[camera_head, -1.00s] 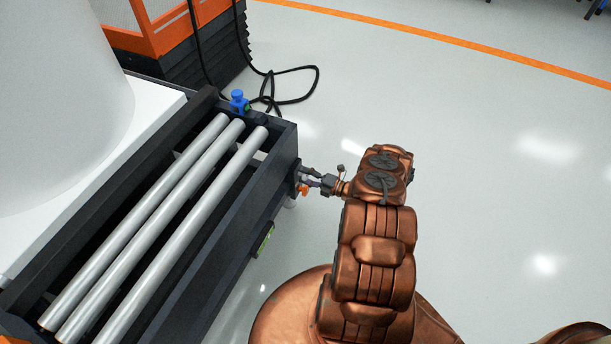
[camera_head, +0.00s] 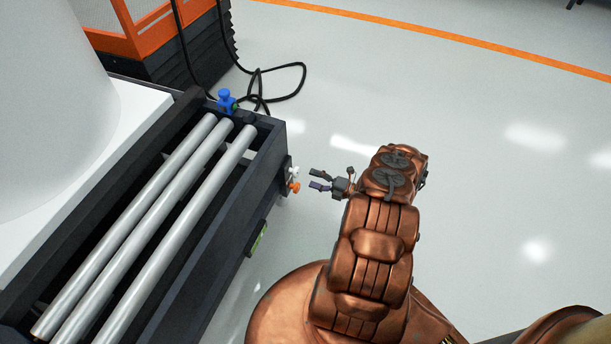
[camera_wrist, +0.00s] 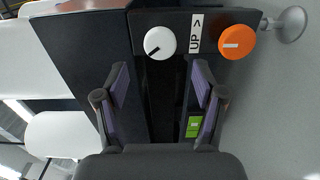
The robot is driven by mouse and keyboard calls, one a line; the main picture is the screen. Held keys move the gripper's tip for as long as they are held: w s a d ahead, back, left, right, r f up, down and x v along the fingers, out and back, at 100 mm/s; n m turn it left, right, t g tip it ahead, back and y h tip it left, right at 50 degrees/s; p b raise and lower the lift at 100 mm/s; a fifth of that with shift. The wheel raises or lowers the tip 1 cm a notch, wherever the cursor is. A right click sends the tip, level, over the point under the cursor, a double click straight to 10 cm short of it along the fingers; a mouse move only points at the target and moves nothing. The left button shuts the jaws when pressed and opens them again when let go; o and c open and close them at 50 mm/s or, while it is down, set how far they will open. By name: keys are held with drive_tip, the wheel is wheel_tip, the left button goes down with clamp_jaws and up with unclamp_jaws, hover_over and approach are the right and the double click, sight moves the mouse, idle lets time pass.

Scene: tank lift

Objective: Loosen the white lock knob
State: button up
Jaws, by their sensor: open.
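The white lock knob (camera_wrist: 160,43) is a round dial with a dark pointer mark, on a dark panel at the end of the roller frame. It also shows small in the head view (camera_head: 293,172). An orange knob (camera_wrist: 237,42) sits to its right in the wrist view and just below it in the head view (camera_head: 294,187). An "UP >" label (camera_wrist: 196,33) stands between the two knobs. My gripper (camera_head: 314,179) is open and empty, apart from the panel. In the wrist view its fingers (camera_wrist: 160,80) are spread below the white knob, which lies roughly between them.
The dark roller frame (camera_head: 215,225) carries several silver rollers, with a blue fitting (camera_head: 227,101) at its far corner. A green device (camera_wrist: 194,126) is on the frame's side. A black cable (camera_head: 290,90) lies on the floor. Floor to the right is clear.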

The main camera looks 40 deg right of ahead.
drive_tip(key=shift+v, duration=2.05)
